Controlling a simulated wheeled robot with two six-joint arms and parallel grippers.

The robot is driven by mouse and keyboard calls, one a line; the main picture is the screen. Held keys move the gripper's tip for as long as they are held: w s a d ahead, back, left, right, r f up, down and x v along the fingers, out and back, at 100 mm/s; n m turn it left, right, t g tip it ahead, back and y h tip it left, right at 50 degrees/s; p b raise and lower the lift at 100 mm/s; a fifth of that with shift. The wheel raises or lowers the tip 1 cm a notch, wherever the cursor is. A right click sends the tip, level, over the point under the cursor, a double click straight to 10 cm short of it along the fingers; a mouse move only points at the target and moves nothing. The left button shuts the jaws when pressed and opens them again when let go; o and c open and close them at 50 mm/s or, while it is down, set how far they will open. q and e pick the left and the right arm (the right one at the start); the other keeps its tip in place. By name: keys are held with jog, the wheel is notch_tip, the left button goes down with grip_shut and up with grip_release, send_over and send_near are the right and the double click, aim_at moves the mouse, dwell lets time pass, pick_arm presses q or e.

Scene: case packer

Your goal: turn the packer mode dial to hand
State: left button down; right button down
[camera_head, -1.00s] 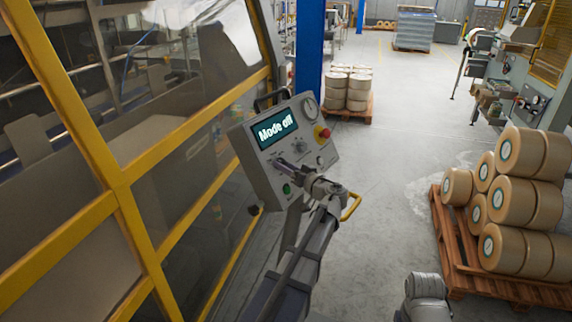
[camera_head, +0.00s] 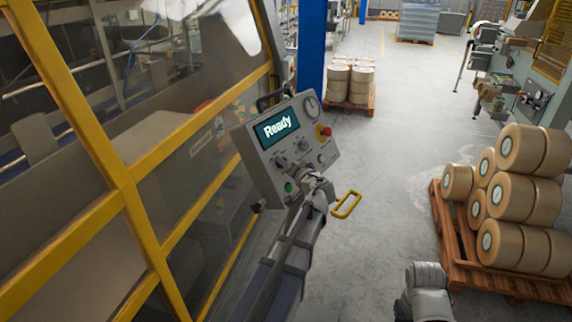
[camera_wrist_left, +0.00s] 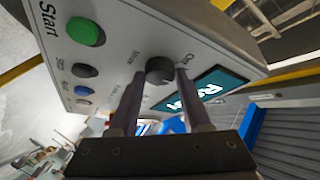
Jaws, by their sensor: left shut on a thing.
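The tilted grey control panel (camera_head: 258,172) stands beside the yellow-framed machine. Its screen (camera_head: 277,128) reads "Ready". In the left wrist view, the dark round mode dial (camera_wrist_left: 159,70) sits between the fingertips of my left gripper (camera_wrist_left: 160,80), which is shut on it. The "Mode" label is beside the dial and the screen is to its right. In the head view, my left gripper (camera_head: 302,176) reaches the panel's lower part from below. The dial's pointer position is not clear. My right gripper is out of view.
A green button (camera_wrist_left: 86,31) sits at the panel's left in the wrist view. A red stop button (camera_head: 325,132) is on its right edge. A yellow handle (camera_head: 346,205) is right of my left gripper. A pallet (camera_head: 474,262) of rolls stands at the right, with clear floor between.

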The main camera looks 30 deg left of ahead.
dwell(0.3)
pick_arm(q)
jog(key=shift+c, duration=1.8)
grip_release()
jog(key=p+v, duration=0.1)
jog(key=v, duration=0.7)
jog(key=shift+p, duration=0.3)
